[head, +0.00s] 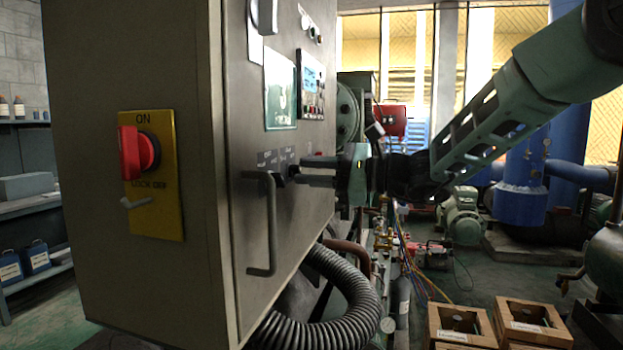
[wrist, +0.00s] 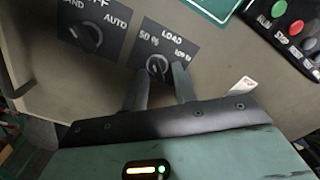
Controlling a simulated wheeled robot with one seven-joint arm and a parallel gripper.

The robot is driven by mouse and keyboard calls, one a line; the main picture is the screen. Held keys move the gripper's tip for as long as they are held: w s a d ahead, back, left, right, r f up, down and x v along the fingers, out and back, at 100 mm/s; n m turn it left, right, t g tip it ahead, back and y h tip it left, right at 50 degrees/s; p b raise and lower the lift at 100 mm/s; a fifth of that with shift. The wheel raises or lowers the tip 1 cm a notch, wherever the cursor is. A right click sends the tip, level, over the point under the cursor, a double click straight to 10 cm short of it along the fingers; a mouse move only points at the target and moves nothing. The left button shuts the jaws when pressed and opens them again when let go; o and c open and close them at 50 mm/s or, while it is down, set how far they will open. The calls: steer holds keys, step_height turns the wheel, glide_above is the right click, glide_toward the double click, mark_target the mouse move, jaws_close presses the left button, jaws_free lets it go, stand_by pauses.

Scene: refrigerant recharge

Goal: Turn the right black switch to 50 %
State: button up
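The right black switch (wrist: 157,66) sits on a dark plate marked LOAD, with 50 % at its left and what looks like 100 % at its right. A pale mark shows on its knob, but its exact setting is too small to read. My gripper (wrist: 161,72) has its two fingers apart, with the tips at either side of this knob; I cannot see any contact. In the head view, my gripper (head: 302,170) reaches the cabinet front from the right, and its fingers partly hide the switch area. The left black switch (wrist: 87,37) has a plate reading HAND, OFF, AUTO.
A long door handle (head: 270,222) stands out just left of and below my fingers. A red rotary switch (head: 138,154) is on the cabinet side. A display panel (head: 311,86) and push buttons (wrist: 288,27) lie beside the switches. A ribbed hose (head: 340,290) hangs below.

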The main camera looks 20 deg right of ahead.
steer(key=v, duration=0.8)
steer(key=shift+s+d, duration=0.25)
steer(key=shift+s, duration=0.1)
stand_by(0.3)
steer(key=shift+f, duration=0.1)
